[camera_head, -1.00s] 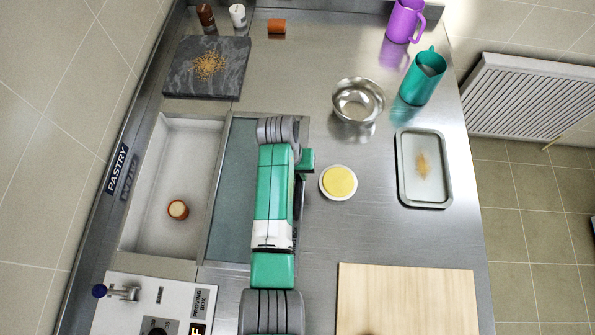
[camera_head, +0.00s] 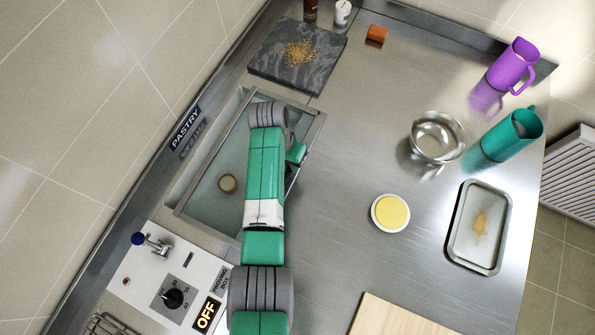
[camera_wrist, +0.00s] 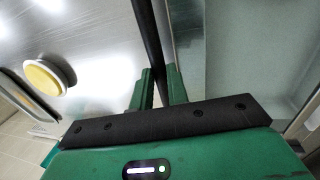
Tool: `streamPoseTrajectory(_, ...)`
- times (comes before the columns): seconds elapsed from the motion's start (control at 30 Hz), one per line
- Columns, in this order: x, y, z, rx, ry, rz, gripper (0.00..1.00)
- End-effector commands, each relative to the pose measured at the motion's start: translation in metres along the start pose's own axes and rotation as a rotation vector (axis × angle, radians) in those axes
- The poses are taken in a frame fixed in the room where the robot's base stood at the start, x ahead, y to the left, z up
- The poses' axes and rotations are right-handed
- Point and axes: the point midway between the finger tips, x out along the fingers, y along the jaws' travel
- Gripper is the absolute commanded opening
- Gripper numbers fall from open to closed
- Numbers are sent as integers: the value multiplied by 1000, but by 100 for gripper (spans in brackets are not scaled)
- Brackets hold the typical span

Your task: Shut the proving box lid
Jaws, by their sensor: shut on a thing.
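The proving box (camera_head: 205,150) is set into the steel counter, below the "PASTRY" label. Its framed, see-through lid (camera_head: 225,160) lies over most of it. A narrow strip of the box on the left looks uncovered. A small round item (camera_head: 228,184) shows inside, through the lid. My gripper (camera_wrist: 160,88) is shut on a dark bar (camera_wrist: 148,40), seemingly the lid's handle, in the wrist view. In the head view my arm hides part of the lid and most of the grip.
A control panel (camera_head: 150,275) with a knob and lit "OFF" sign is in front. A slate board (camera_head: 275,65) lies behind. To the right are a yellow-filled dish (camera_head: 405,212), steel bowl (camera_head: 437,150), tray (camera_head: 462,262), teal jug (camera_head: 510,140) and purple jug (camera_head: 510,68).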

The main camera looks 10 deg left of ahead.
Motion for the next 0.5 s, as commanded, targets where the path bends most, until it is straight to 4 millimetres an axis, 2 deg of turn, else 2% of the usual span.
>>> streamPoseTrajectory(0.03,2,-11,-2,1,2,-2,0)
streamPoseTrajectory(0.2,-5,-38,-2,8,0,-1,0)
streamPoseTrajectory(0.5,-11,-59,0,10,-2,0,0)
